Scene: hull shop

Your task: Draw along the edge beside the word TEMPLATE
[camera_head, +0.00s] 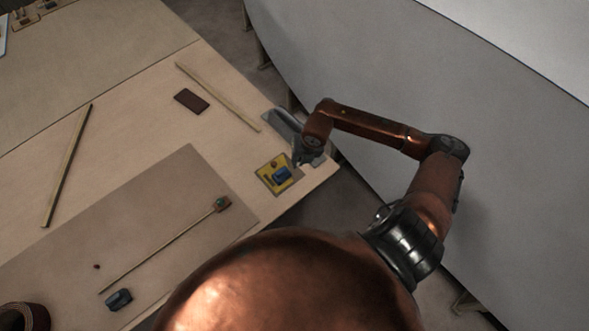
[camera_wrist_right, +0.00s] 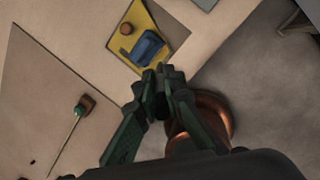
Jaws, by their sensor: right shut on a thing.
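My right gripper (camera_head: 299,160) is at the near right corner of the table. In the right wrist view its fingers (camera_wrist_right: 160,76) come together against the end of a small blue block (camera_wrist_right: 147,47). The gap between the tips is hidden, but they appear shut on this block. The blue block (camera_head: 282,174) is over a yellow pad (camera_head: 265,170), which also shows in the right wrist view (camera_wrist_right: 122,45). A large brown sheet (camera_head: 165,195) lies flat on the table. I cannot read the word TEMPLATE anywhere. My left gripper is not in view.
A thin rod with a wooden head (camera_head: 222,204) lies on the brown sheet, near a dark blue object (camera_head: 118,299). Wooden strips (camera_head: 66,165) and a dark brown block (camera_head: 191,101) lie beyond. A grey hull wall (camera_head: 370,70) stands right of the table, across a gap.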

